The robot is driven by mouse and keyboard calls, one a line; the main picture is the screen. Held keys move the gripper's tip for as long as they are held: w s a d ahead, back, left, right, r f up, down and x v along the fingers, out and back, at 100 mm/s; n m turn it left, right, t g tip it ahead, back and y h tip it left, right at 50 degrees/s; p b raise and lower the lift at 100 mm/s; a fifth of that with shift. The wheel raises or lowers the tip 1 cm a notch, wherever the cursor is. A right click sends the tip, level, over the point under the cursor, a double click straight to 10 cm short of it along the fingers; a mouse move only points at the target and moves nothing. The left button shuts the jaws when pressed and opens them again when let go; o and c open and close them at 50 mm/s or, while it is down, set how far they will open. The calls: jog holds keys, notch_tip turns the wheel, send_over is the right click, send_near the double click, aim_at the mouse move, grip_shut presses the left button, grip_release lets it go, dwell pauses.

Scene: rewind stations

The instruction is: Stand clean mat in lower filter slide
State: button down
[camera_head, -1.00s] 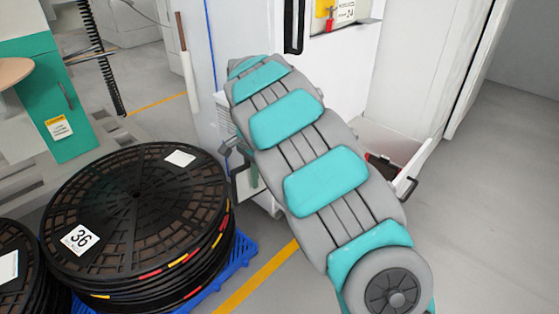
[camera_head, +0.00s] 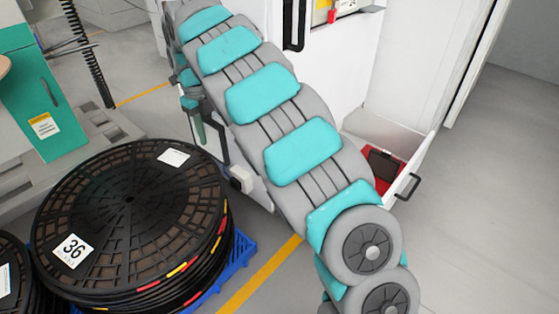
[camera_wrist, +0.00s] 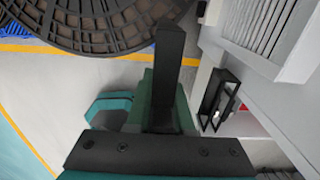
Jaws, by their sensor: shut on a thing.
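My gripper (camera_wrist: 169,45) shows at close range in the wrist view, shut on a dark green piece (camera_wrist: 160,90) that I take to be the clean mat. The finger covers part of this mat. In the head view the mat (camera_head: 197,128) is a small green strip at the left of my arm, which hides most of the gripper. A white slide front with a black handle (camera_wrist: 218,100) stands just right of the gripper in the wrist view, apart from it. I cannot tell for certain whether this is the lower filter slide.
A stack of black reels marked 36 (camera_head: 130,215) stands on a blue pallet (camera_head: 235,262) at left. An open white drawer (camera_head: 405,150) with a red inside and a dark item juts out at right. A louvred panel (camera_wrist: 262,28) is close right of the gripper. Floor at far right is clear.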

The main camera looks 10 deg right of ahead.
jog(key=d, duration=1.9)
notch_tip(320, 180, down, 7)
jog(key=shift+d, duration=0.35)
jog(key=shift+f, duration=0.4)
